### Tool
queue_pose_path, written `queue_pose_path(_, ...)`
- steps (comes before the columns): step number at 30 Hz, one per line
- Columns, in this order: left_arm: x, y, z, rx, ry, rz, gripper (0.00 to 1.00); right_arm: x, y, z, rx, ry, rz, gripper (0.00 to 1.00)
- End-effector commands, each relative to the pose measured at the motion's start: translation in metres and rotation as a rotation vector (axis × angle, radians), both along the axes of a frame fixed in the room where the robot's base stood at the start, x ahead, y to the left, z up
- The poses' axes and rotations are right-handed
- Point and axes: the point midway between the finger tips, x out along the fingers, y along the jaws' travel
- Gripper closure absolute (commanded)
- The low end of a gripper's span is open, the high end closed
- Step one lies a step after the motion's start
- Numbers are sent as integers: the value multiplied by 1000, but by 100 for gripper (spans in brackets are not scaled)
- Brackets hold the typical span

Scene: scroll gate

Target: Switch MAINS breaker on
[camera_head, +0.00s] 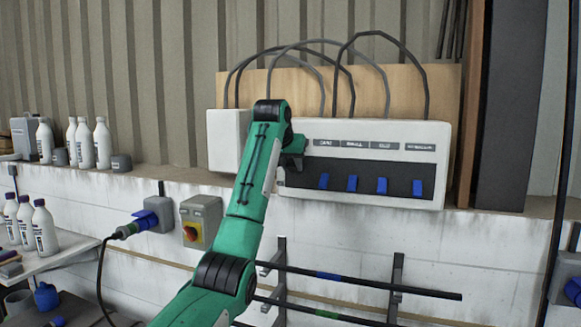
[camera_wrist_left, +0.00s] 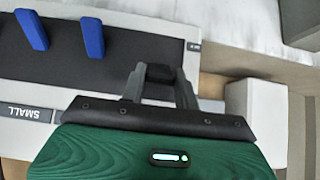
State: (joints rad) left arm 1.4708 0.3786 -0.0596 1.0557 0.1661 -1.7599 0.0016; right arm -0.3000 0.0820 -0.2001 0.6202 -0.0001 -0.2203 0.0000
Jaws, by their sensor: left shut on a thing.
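The white breaker panel (camera_head: 368,132) hangs on the wall, with a dark strip and a row of blue levers (camera_head: 352,184) low on that strip. Grey labels sit above; one reads SMALL. My left gripper (camera_head: 292,160) is at the panel's left end, where my arm hides part of it. In the left wrist view, upside down, my left gripper (camera_wrist_left: 160,84) is shut on a dark block-like lever (camera_wrist_left: 159,73) at the strip's end. Two blue levers (camera_wrist_left: 90,37) stand apart from the fingers there. No MAINS label is readable. My right gripper is not in view.
A white box (camera_head: 225,138) adjoins the panel on the left, and dark cables (camera_head: 428,85) arch above. A rotary switch (camera_head: 199,222) and a wall rack (camera_head: 360,284) with dark rods are below. White bottles (camera_head: 101,143) stand on the left ledge.

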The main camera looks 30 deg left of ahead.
Motion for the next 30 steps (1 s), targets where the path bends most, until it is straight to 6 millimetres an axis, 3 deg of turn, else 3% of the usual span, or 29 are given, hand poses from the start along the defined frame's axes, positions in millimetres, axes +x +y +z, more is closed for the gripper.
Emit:
queue_pose_path(19, 2, 0, -1, -9, 44, 0, 92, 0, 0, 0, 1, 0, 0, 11)
queue_pose_path(20, 2, 0, -1, -10, 44, -1, 63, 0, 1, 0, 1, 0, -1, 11)
queue_pose_path(22, 2, 0, -1, -10, 43, -1, 50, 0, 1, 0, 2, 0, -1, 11)
queue_pose_path(30, 2, 0, 1, -9, 40, -1, 47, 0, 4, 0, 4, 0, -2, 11)
